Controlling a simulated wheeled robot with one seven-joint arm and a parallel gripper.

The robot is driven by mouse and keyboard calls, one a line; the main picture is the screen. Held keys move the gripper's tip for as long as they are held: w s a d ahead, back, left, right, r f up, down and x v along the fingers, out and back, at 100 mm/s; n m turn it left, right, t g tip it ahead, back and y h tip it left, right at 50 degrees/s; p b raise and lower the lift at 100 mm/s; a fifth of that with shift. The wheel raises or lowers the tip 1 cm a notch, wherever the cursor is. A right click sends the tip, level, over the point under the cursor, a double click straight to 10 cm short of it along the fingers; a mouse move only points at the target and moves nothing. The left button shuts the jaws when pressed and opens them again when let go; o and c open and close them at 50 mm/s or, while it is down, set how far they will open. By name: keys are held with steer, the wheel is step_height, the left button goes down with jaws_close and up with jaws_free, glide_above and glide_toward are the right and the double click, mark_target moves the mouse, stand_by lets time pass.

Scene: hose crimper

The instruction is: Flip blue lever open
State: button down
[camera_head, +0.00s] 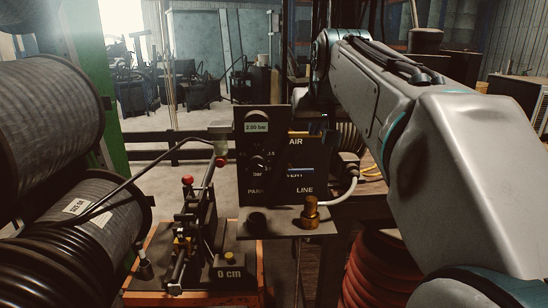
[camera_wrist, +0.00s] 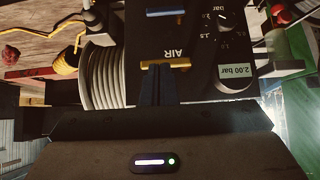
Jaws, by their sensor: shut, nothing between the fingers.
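The black panel (camera_head: 265,185) stands in the middle of the head view, with an AIR label and a 2.00 bar display. In the wrist view the panel (camera_wrist: 190,25) appears upside down.
Hose reels (camera_head: 45,110) fill the left side. A crimping tool with red knobs (camera_head: 187,180) stands left of the panel. A brass fitting (camera_head: 310,213) stands on the shelf in front. A grey coiled hose (camera_wrist: 100,80) is beside the panel. Red hose (camera_head: 375,265) lies low right.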

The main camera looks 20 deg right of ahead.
steer(key=b, duration=0.1)
glide_above(299, 169)
steer(key=s+d, duration=0.1)
steer(key=s, duration=0.1)
step_height(299, 169, down, 8)
steer(key=shift+d+r, duration=0.15)
steer(key=shift+r, duration=0.05)
step_height(299, 169, down, 4)
steer(key=shift+s+r+b, duration=0.1)
steer(key=shift+r+b, duration=0.15)
steer(key=shift+b, duration=0.35)
steer(key=shift+f, duration=0.1)
